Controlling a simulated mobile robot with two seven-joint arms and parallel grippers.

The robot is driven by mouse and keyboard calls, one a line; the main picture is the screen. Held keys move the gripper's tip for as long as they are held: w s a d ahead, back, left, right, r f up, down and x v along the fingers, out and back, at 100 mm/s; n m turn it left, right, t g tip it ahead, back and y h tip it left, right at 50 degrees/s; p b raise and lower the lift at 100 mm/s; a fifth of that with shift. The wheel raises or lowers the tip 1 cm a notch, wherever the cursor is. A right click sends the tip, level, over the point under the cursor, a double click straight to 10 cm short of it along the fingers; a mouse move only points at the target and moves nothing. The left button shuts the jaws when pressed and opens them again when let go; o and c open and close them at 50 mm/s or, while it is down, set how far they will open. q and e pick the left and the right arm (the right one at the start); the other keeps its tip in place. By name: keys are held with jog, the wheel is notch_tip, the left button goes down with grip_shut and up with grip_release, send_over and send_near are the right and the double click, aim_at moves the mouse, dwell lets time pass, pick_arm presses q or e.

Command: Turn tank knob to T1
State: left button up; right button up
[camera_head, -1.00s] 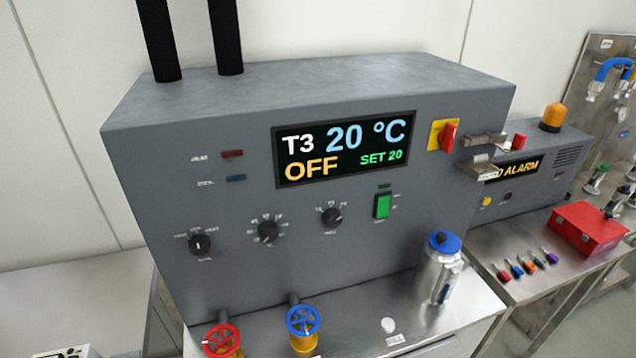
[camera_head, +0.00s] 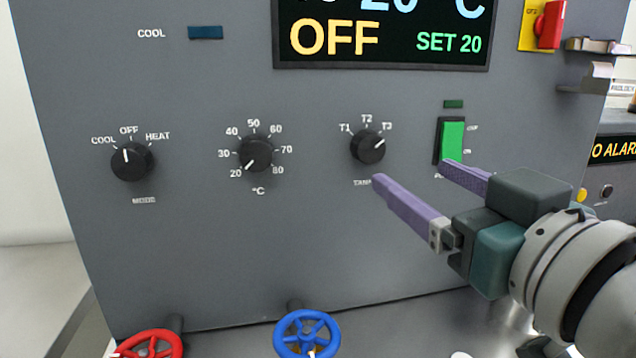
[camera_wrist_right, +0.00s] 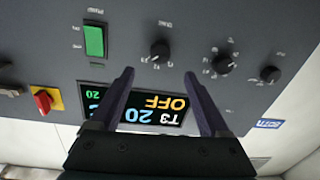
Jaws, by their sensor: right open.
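The tank knob (camera_head: 368,147) is a small black dial on the grey panel, under marks T1, T2 and T3. Its white pointer line is turned to the upper right, toward T3. It also shows in the right wrist view (camera_wrist_right: 160,49), where the picture is upside down. My right gripper (camera_head: 412,171) is open and empty, with purple fingers. In the head view its fingertips appear just below and to the right of the tank knob, apart from it. The right wrist view shows both fingers (camera_wrist_right: 158,78) spread, with the knob beyond them. My left gripper is not in view.
The temperature knob (camera_head: 255,154) and mode knob (camera_head: 131,161) sit left of the tank knob. A green switch (camera_head: 452,141) is close on its right. The display (camera_head: 383,38) is above. Red (camera_head: 150,344) and blue (camera_head: 307,333) valve wheels stand below.

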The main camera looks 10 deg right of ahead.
aim_at(373, 149)
jog(key=w, duration=0.6)
jog(key=w+a, duration=0.1)
jog(key=w, duration=0.2)
jog(key=shift+w+r+p, duration=0.1)
jog(key=shift+w+p, duration=0.2)
jog(key=shift+p, duration=0.05)
grip_shut()
